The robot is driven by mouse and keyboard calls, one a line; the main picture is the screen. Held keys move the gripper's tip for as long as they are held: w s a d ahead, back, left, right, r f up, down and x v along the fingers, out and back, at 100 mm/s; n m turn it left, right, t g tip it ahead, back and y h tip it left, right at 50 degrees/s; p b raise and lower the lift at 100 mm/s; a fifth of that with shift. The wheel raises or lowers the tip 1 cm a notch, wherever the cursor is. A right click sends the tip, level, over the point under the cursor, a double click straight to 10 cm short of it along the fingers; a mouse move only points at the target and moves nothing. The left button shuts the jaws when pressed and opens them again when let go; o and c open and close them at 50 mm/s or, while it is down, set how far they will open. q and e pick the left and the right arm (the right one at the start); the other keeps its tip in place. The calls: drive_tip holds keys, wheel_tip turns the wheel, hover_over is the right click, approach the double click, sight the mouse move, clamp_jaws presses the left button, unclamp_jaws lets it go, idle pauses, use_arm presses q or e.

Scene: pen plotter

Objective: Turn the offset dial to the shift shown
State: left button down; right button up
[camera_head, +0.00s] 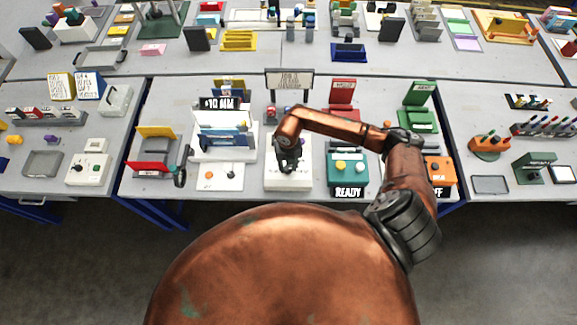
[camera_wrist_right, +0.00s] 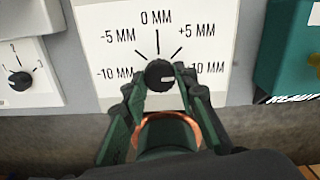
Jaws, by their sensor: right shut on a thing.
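The offset dial is a black round knob (camera_wrist_right: 159,74) on a white panel (camera_wrist_right: 115,17) marked -10, -5, 0, +5 and 10 MM. A short white mark on the knob points right, roughly towards the right-hand 10 MM label (camera_wrist_right: 208,68), which a finger partly covers. My right gripper (camera_wrist_right: 160,88) is shut on the knob, one finger on each side. In the head view my right gripper (camera_head: 288,163) is over the white dial box (camera_head: 288,183) and hides the knob. A sign (camera_head: 290,80) stands behind; its small text is hard to read. My left gripper is not in view.
A teal box (camera_head: 347,175) with a READY plate stands right of the dial box. Behind that, a white stand carries a black 10 MM display (camera_head: 220,103). Open floor lies in front.

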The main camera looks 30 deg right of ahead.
sight(289, 168)
idle(0.5)
drive_tip(key=o, duration=1.1)
drive_tip(key=shift+o, duration=0.2)
drive_tip(key=shift+r, duration=0.1)
wheel_tip(289, 168, up, 12)
